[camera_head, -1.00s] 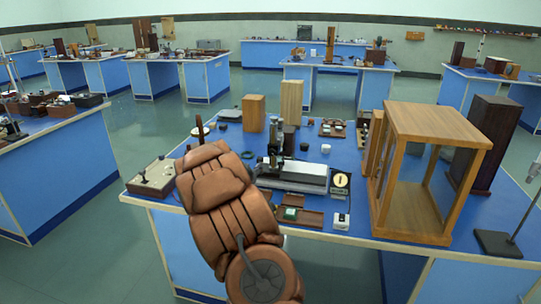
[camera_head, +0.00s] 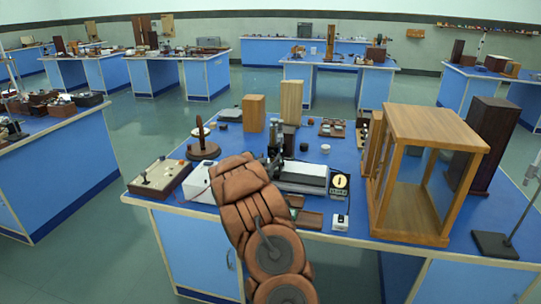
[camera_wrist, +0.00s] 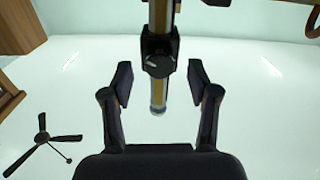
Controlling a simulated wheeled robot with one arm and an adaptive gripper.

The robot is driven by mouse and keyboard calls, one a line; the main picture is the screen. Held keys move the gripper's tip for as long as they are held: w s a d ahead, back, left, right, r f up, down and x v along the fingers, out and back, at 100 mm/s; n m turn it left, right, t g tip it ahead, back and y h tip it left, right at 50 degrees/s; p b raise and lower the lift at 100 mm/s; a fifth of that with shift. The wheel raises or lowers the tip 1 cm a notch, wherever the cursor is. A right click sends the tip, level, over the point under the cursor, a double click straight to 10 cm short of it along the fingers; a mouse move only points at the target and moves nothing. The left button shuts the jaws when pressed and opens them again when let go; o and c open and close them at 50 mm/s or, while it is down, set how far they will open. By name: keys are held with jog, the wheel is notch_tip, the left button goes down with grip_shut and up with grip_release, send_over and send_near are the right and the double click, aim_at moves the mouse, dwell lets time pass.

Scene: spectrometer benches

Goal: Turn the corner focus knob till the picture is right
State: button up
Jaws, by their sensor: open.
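In the wrist view, a dark round knob (camera_wrist: 159,66) sits on a black block on an upright brass-and-black column (camera_wrist: 159,18). I cannot tell from the picture whether it is the corner focus knob. My gripper (camera_wrist: 161,78) is open, with one finger on each side of the column and a gap to the knob on both sides. Nothing is held. In the head view, the upright instrument (camera_head: 274,140) stands on the blue bench just behind my arm. My gripper is hidden there by the arm. No focus picture or screen can be made out.
A wooden open frame (camera_head: 432,120) stands to the right on the bench (camera_head: 345,165). A control box (camera_head: 160,179) and round wooden stand (camera_head: 203,150) are on the left. Wooden blocks stand behind.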

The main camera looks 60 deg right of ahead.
jog(key=shift+x, duration=0.85)
grip_shut()
jog(key=shift+f+b, duration=0.15)
jog(key=shift+b, duration=0.25)
